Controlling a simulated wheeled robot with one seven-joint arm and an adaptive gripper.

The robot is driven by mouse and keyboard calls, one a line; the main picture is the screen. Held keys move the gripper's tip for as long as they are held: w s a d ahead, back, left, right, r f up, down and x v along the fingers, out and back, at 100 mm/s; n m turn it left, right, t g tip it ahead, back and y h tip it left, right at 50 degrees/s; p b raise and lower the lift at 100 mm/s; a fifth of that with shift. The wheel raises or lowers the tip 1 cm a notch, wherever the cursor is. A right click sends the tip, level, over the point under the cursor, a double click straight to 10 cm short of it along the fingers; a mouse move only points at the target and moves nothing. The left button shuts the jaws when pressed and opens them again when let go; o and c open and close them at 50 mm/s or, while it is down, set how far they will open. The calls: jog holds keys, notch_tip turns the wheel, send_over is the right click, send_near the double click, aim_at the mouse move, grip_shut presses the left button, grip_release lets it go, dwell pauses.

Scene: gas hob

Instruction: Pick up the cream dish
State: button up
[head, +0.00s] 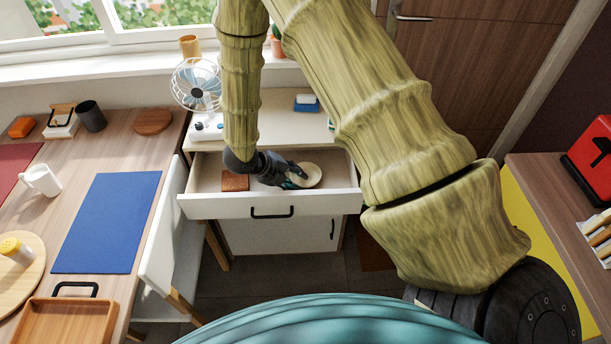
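The cream dish (309,174) is a small round pale dish in the right part of the open white drawer (232,207). My gripper (298,177) reaches down into the drawer from the left, with its fingers at the dish's left edge. The fingers are small, dark and partly overlapping the dish. I cannot tell whether they are open or shut on it, nor whether the dish rests on the drawer floor or is raised.
A brown block (235,181) lies in the drawer, left of my gripper. The white fan (198,88) stands behind it on the left. A white chair (163,235) stands at the drawer's front left, beside the wooden table (115,145).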

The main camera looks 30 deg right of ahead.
grip_shut()
